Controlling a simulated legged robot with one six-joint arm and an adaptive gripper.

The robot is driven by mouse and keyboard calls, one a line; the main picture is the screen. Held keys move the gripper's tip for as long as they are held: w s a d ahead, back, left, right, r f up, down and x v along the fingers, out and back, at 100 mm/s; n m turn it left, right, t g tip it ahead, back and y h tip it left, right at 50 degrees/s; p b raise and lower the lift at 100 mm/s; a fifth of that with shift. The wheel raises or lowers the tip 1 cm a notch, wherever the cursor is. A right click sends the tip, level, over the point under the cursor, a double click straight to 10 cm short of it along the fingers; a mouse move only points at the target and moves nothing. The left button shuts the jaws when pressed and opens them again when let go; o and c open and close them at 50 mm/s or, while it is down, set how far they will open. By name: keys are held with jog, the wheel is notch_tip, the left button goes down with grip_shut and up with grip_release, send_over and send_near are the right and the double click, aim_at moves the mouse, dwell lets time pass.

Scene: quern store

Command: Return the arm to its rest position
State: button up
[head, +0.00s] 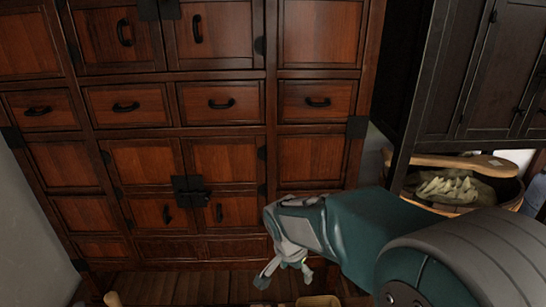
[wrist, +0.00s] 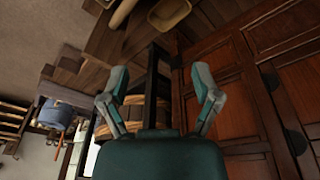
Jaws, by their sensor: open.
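My gripper (head: 284,278) hangs at the end of my teal and grey arm, low in front of the wooden cabinet (head: 222,103) in the head view. The arm reaches in from the lower right. In the wrist view my gripper (wrist: 160,82) shows two grey fingers spread well apart. Nothing is held between them. The cabinet stands at the right of the wrist view, beside the right finger. I cannot tell the exact gap between the fingers and the cabinet front.
A black cabinet (head: 480,70) stands at the right, above a basket (head: 450,208) holding pale green pieces and a wooden paddle (head: 450,161). A yellow container (wrist: 169,14) lies on the plank floor (wrist: 115,45). A blue pot (wrist: 56,115) is at the wrist view's left.

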jog(key=s+d+r+n+t, duration=0.2)
jog(key=s+d+r+n, duration=0.2)
jog(key=s, duration=0.5)
jog(key=s+d+r+n+t+y, duration=0.1)
jog(key=s+d+r+n+t, duration=0.1)
jog(key=s+d+r+n, duration=0.2)
jog(key=shift+s+d+r+y, duration=0.3)
jog(key=shift+s+d+r, duration=0.8)
jog(key=shift+s+r, duration=1.35)
